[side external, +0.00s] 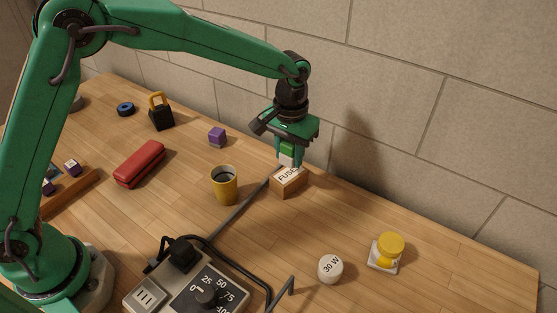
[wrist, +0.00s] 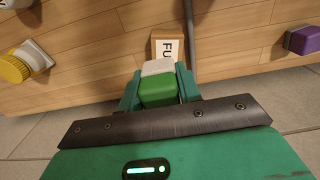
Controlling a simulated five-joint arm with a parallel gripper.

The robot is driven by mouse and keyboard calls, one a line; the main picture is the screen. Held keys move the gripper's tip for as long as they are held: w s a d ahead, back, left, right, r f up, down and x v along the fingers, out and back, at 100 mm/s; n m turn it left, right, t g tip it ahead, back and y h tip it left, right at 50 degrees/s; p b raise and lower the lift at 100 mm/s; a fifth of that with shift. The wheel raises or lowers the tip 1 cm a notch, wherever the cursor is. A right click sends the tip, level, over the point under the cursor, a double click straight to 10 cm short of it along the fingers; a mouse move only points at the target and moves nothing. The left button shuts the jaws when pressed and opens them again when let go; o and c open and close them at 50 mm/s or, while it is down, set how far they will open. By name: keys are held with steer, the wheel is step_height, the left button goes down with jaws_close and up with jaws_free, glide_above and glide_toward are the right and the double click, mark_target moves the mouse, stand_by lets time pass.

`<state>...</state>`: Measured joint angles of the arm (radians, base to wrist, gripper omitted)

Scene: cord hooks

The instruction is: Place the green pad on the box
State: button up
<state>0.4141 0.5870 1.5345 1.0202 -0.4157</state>
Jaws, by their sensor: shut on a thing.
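The green pad, a small block with a pale whitish end, is between the fingers of my gripper (side external: 287,160). In the wrist view the pad (wrist: 158,88) sits between both fingers of the gripper (wrist: 159,85), its pale end facing away from the palm. The box (side external: 288,182) is a small brown carton with a white "FUSES" label. My gripper is shut on the pad over the box; I cannot tell if the pad touches the box top. In the wrist view the box (wrist: 166,47) is partly hidden behind the pad.
A grey bar (side external: 240,212) lies beside the box, near a yellow cup (side external: 225,186). A purple cube (side external: 217,137) stands behind left. A white "30 W" piece (side external: 330,268) and a yellow-topped item (side external: 389,251) are front right. A control unit (side external: 195,285) is at the front.

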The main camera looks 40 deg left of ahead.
mark_target(288, 174)
steer(key=shift+w+a+f, duration=0.45)
steer(key=shift+w, duration=0.15)
steer(key=shift+f, duration=0.1)
steer(key=shift+f, duration=1.9)
steer(key=shift+f, duration=0.15)
steer(key=o, duration=1)
step_height(288, 174, up, 12)
steer(key=shift+r, duration=0.2)
